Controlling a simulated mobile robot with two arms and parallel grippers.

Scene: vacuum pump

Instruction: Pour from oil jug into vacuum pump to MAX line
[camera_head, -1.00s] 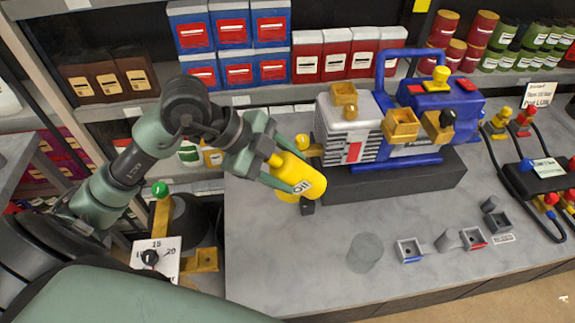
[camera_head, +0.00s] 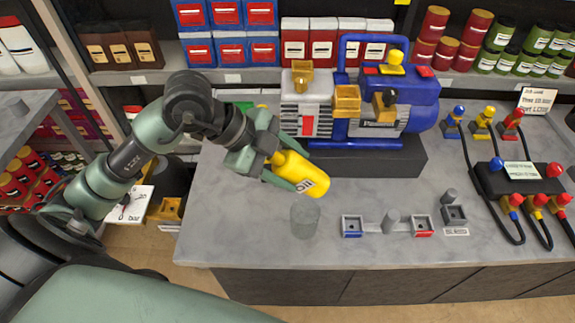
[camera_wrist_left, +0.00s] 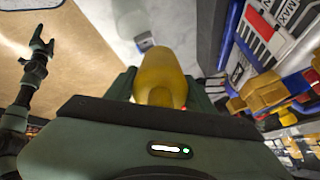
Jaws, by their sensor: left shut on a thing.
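My left gripper (camera_head: 272,165) is shut on the yellow oil jug (camera_head: 310,181), marked "Oil", and holds it tilted above the bench. The jug's end points down to the right, in front of the vacuum pump's left part. In the left wrist view the jug (camera_wrist_left: 160,77) sits between the fingers. The blue and grey vacuum pump (camera_head: 415,95) stands on a dark base at the back of the bench, apart from the jug. Its MAX mark shows sideways in the left wrist view. An arm with a dark gripper (camera_wrist_left: 42,42) at that view's left looks like my right one; its opening is unclear.
A grey translucent cup (camera_head: 305,219) stands on the bench below the jug. Right of it are a blue-edged fitting (camera_head: 352,228), a red-edged fitting (camera_head: 422,228) and a manifold (camera_head: 520,177) with hoses. Stocked shelves stand behind. The bench front is clear.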

